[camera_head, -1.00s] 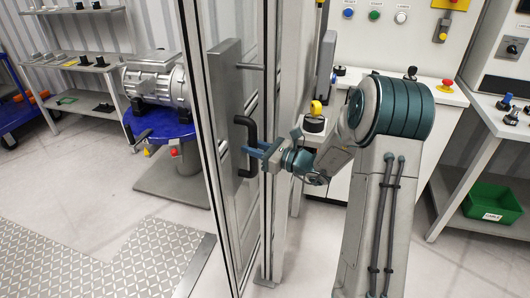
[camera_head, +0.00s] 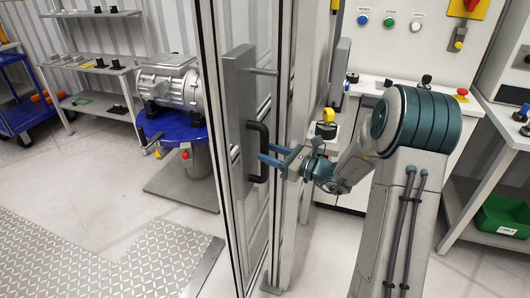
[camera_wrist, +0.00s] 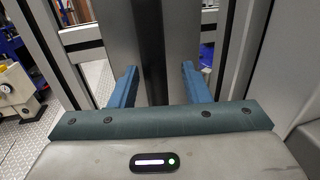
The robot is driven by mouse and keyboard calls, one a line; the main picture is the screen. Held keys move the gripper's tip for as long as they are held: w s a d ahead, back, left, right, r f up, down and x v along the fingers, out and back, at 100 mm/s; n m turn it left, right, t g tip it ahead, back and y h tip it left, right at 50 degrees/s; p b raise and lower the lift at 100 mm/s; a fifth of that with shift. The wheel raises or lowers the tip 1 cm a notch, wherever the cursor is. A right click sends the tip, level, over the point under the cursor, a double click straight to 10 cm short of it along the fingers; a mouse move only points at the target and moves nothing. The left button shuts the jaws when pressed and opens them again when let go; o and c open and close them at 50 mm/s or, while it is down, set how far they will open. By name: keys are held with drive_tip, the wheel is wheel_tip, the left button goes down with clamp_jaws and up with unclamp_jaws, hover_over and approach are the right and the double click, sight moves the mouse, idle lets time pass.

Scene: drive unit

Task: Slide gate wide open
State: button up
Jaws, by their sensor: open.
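The gate (camera_head: 226,130) is a tall grey metal-framed panel, seen at a steep angle in the middle of the head view. A black D-shaped handle (camera_head: 263,140) stands upright on its grey mounting plate. My gripper (camera_head: 264,154) is at the handle, its blue fingers pointing left toward it. In the wrist view my gripper (camera_wrist: 156,82) is open, one finger on each side of the upright dark handle bar (camera_wrist: 150,50). There are gaps beside the bar, and I cannot tell whether either finger touches it.
Left of the gate, a grey motor (camera_head: 170,85) sits on a blue round table (camera_head: 165,127). A tread-plate floor section (camera_head: 100,265) lies at the front left. A control panel (camera_head: 400,45) with buttons stands behind my arm. A green bin (camera_head: 503,214) is at right.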

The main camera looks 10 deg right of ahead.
drive_tip(key=v, duration=1.1)
drive_tip(key=shift+d+b, duration=0.15)
drive_tip(key=shift+b, duration=0.3)
drive_tip(key=shift+s, duration=0.15)
drive_tip(key=s+a+r+n+g+h+p, duration=0.15)
drive_tip(key=s+a+n+g+h, duration=0.25)
drive_tip(key=s+a+n+g, duration=0.85)
drive_tip(key=s+d+r+n+t+h+p, duration=0.1)
drive_tip(key=s+d+n+t+h, duration=0.1)
drive_tip(key=s+n+h, duration=0.3)
drive_tip(key=s+d+r+n+t+h, duration=0.2)
drive_tip(key=s+d+n+h, duration=0.3)
drive_tip(key=n, duration=0.3)
drive_tip(key=shift+s+p, duration=0.35)
drive_tip(key=shift+s, duration=0.35)
